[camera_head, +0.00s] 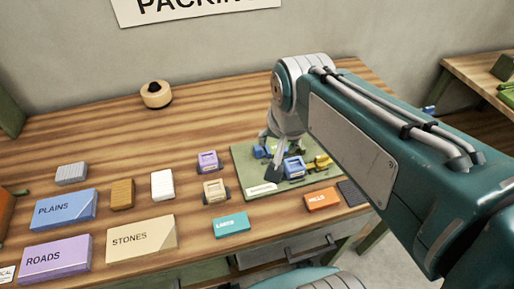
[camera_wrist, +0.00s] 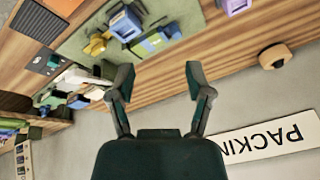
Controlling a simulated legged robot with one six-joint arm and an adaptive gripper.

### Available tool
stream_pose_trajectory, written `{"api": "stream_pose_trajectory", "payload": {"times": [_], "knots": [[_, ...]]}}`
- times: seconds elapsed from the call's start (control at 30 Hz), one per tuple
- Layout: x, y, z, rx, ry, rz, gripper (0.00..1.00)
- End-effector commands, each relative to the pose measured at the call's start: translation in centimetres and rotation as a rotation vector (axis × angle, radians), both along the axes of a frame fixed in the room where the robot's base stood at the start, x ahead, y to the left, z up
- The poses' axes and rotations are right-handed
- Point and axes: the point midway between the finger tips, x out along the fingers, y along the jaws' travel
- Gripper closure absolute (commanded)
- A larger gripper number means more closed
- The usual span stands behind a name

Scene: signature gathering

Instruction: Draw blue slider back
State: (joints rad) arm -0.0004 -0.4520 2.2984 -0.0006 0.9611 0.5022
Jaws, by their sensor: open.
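A green board (camera_head: 243,160) lies on the wooden table and also shows in the wrist view (camera_wrist: 80,42). A blue block with a pale top (camera_head: 294,167), which looks like the blue slider, sits on it; it is at the top of the wrist view (camera_wrist: 125,23). A green-and-blue piece (camera_wrist: 156,40) and a yellow piece (camera_wrist: 97,43) are beside it. My gripper (camera_head: 275,147) is over the board in the head view, partly hidden by my arm. In the wrist view my gripper (camera_wrist: 160,82) is open, with nothing between its fingers.
A purple block (camera_head: 208,161) and a beige block (camera_head: 214,190) stand left of the board. Labelled boxes, PLAINS (camera_head: 65,209), STONES (camera_head: 141,239) and ROADS (camera_head: 56,260), are farther left. An orange HILLS block (camera_head: 321,200) lies in front. The table's back is mostly clear.

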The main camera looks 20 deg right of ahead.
Motion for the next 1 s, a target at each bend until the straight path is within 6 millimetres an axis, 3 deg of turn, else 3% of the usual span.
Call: {"api": "stream_pose_trajectory", "payload": {"times": [0.27,0.5,0.7,0.87,1.0], "knots": [[6.9,-0.1,-2.1,0.121,0.155,-0.461,0.34],[12.4,-0.1,-5.7,0.170,0.263,-0.871,0.34],[14.4,-0.1,-7.4,0.178,0.299,-1.047,0.34],[14.4,-0.1,-8.4,0.178,0.303,-1.064,0.34],[14.4,-0.1,-10.7,0.176,0.305,-1.062,0.34]]}}
